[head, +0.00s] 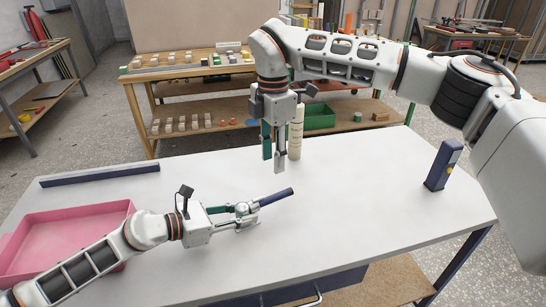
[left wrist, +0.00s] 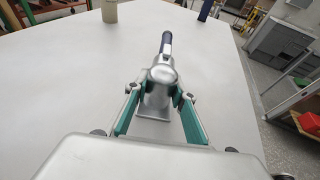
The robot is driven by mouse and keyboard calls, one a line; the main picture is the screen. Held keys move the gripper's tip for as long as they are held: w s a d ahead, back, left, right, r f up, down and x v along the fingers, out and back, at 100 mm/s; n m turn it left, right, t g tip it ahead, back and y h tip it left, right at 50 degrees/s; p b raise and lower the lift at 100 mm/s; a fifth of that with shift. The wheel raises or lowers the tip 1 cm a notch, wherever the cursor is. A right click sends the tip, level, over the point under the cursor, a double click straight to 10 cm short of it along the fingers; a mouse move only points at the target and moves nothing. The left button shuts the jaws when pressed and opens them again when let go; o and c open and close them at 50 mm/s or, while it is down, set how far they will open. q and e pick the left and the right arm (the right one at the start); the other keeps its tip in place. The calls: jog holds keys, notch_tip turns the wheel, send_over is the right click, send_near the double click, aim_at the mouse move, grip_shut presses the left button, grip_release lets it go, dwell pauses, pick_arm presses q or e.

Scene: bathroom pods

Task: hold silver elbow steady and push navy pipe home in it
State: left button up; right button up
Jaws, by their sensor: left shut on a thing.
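The silver elbow (head: 243,209) is held low over the white table by my left gripper (head: 240,216); whether it touches the table is unclear. In the left wrist view the elbow (left wrist: 160,88) sits between the green-padded fingers, shut on its sides. The navy pipe (head: 276,197) sticks out of the elbow's far end, pointing up and right in the head view. In the left wrist view the pipe (left wrist: 166,44) points away from me; how deep it sits is hidden. My right gripper (head: 274,162) points down above the pipe, apart from it, its fingers open and empty.
A cream cylinder (head: 297,132) stands behind my right gripper. A navy block (head: 443,164) stands upright at the right. A pink tray (head: 68,232) and a long navy bar (head: 100,174) lie at the left. The table's right middle is clear.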

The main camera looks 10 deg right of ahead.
dwell(0.3)
pick_arm(q)
jog(key=o, duration=1)
jog(key=shift+a, duration=0.1)
